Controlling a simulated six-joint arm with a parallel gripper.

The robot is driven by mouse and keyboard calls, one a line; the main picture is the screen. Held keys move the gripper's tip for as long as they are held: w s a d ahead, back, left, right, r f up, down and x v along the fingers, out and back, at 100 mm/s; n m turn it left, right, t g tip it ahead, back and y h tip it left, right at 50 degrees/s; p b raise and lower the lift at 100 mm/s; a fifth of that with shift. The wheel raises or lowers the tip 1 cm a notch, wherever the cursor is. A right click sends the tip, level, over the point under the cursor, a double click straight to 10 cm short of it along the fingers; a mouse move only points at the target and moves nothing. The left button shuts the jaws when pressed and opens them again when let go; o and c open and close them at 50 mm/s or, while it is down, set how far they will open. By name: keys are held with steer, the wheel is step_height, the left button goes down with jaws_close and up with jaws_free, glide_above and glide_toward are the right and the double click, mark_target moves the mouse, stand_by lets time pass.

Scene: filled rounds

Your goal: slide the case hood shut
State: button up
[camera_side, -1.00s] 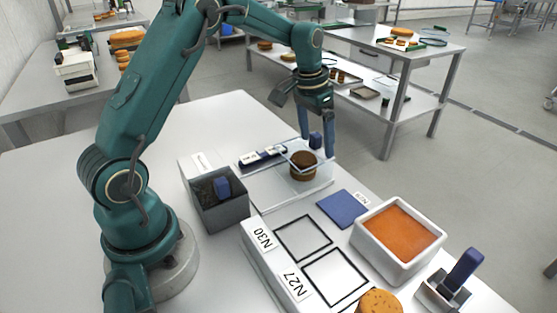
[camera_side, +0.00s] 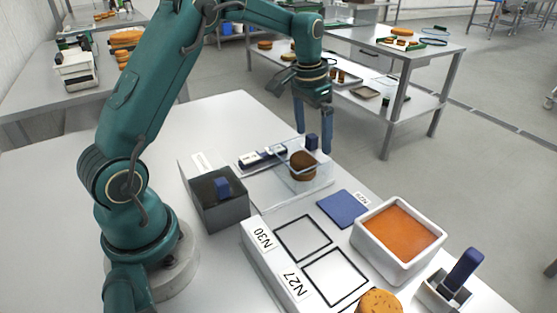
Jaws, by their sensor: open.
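The case has a clear hood (camera_side: 284,178) and stands on a pale base plate (camera_side: 262,193) near the middle of the table. A brown filled round (camera_side: 303,164) shows at the hood, seen partly through its clear walls. A dark blue block (camera_side: 312,141), apparently the hood's handle, stands at the hood's far side. My gripper (camera_side: 313,142) is open, pointing down, with one blue finger on each side of this block in the picture. I cannot tell whether either finger touches it. The hood's clear edges are faint, so how far it is shut is unclear.
A grey bin (camera_side: 222,213) with a blue block stands left of the case. A blue-and-white bar (camera_side: 262,156) lies behind. A blue square (camera_side: 342,208), a white tub (camera_side: 380,269) of orange filling and a labelled board (camera_side: 288,274) are nearer. The table's left side is clear.

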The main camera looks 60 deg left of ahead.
mark_target(316, 151)
steer(key=shift+w+r, duration=0.1)
steer(key=shift+r, duration=2.25)
steer(key=shift+d, duration=0.1)
steer(key=s+d+r+m+t, duration=0.1)
steer(key=s+d+r+t, duration=0.2)
steer(key=s+d+r, duration=0.55)
steer(key=s+d+f+n+t, duration=0.1)
steer(key=s+f, duration=0.5)
steer(key=s, duration=0.6)
steer(key=shift+s+d, duration=0.15)
steer(key=shift+s, duration=0.2)
